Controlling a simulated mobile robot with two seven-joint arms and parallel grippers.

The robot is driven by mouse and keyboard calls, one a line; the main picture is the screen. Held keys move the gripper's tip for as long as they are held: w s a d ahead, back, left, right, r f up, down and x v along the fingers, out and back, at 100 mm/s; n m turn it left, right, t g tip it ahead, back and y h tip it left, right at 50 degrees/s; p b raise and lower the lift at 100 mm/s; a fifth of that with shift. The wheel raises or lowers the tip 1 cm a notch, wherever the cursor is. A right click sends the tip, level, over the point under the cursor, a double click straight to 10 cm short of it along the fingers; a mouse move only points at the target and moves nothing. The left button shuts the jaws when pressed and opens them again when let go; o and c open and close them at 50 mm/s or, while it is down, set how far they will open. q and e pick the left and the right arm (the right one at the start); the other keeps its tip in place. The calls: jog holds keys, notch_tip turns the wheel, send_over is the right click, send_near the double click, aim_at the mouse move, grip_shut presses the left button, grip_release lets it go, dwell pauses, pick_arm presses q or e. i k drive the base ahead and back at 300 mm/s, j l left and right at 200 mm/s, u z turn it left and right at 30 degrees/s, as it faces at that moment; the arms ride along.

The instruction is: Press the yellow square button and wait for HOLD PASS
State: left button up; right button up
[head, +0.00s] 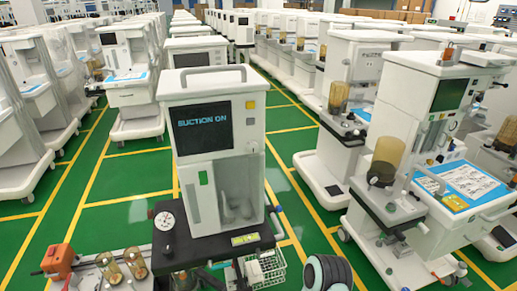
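A white cart (205,85) with a top handle stands in the middle of the head view, facing me. Its dark screen (203,127) reads "SUCTION ON" in blue letters. The small yellow square button (250,104) is on the front panel, right of the screen and near its upper edge. Paler buttons (250,121) sit below it in the same column. Nothing covers the yellow button, and nothing touches it.
A dark shelf (215,246) with a round gauge (164,221) juts out below the screen. A wire basket (265,270) hangs at its lower right. An orange device (58,262) is at lower left. Other carts (447,85) stand right and left, with green floor between.

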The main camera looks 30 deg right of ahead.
aim_at(250, 104)
jog(key=l, duration=0.55)
jog(key=k+l+u, duration=0.1)
jog(key=l, duration=0.45)
jog(key=k+l, duration=0.1)
jog(key=l, duration=0.5)
jog(key=l+u, duration=0.1)
jog(key=l, duration=0.45)
jog(key=k, duration=0.05)
